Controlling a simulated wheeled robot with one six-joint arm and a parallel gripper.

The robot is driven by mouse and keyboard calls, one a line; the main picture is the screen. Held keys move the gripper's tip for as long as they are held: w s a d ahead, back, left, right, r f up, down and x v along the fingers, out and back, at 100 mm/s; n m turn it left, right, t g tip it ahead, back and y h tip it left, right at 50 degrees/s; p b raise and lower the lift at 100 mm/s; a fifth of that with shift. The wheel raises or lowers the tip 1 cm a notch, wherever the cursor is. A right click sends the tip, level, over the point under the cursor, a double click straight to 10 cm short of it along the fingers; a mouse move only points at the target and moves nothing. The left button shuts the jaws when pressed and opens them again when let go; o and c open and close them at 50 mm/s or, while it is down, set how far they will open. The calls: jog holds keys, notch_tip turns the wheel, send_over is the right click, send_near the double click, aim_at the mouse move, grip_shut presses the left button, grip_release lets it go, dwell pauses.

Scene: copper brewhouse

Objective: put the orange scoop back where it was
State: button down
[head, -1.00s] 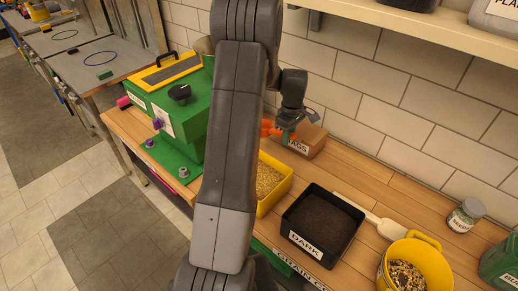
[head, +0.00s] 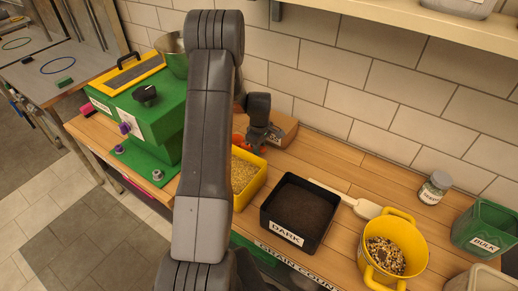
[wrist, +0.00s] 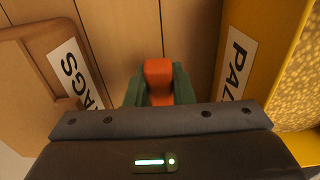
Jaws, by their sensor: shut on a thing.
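The orange scoop's handle (wrist: 158,82) is between the green fingers of my gripper (wrist: 158,88) in the wrist view. My gripper is shut on it, between a cardboard box and a yellow bin. In the head view a bit of orange scoop (head: 238,138) shows beside my arm, and my gripper (head: 249,146) is in front of the box. The rest of the scoop is hidden. I cannot tell whether it touches the counter.
The cardboard box (wrist: 28,85) is at left and the yellow bin of pale grain (wrist: 262,60) at right. A black DARK bin (head: 287,236), a white scoop (head: 365,208) and a yellow bucket (head: 382,276) stand farther right. A green mill (head: 155,125) is at left.

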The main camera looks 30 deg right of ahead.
jog(key=shift+f, duration=0.2)
jog(key=c, duration=1.3)
grip_release()
jog(key=shift+o, duration=0.2)
jog(key=shift+r, duration=0.1)
notch_tip(320, 180, up, 12)
jog(key=shift+s+r, duration=0.1)
